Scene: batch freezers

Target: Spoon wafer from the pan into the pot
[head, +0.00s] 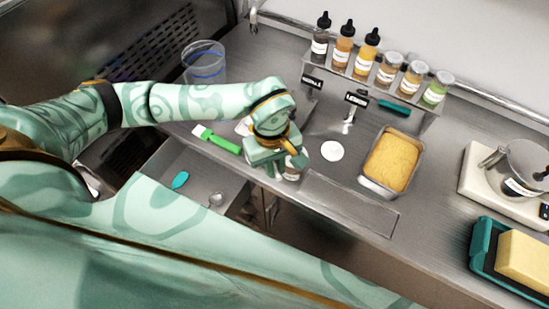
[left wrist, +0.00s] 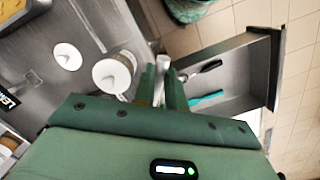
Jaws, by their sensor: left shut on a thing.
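The pan (head: 418,157) is a rectangular metal tin on the counter, filled with a golden-brown crumbly mass that looks like the wafer (head: 392,160). The pot (head: 526,160) is a metal vessel on a pale scale at the right. My left gripper (head: 284,160) is over the counter's front edge, left of the pan and apart from it. In the left wrist view its fingers (left wrist: 162,85) are shut on a narrow light-grey thing (left wrist: 163,62). That thing is mostly hidden, so I cannot tell whether it is a spoon. My right gripper is not in view.
A jar (left wrist: 113,75) stands close beside my left fingers, with a white disc (head: 332,151) nearby. An open drawer (head: 160,165) holds a turquoise spatula (head: 180,180). A bottle rack (head: 340,75) stands behind. A teal tray (head: 485,255) with a yellow block is at lower right.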

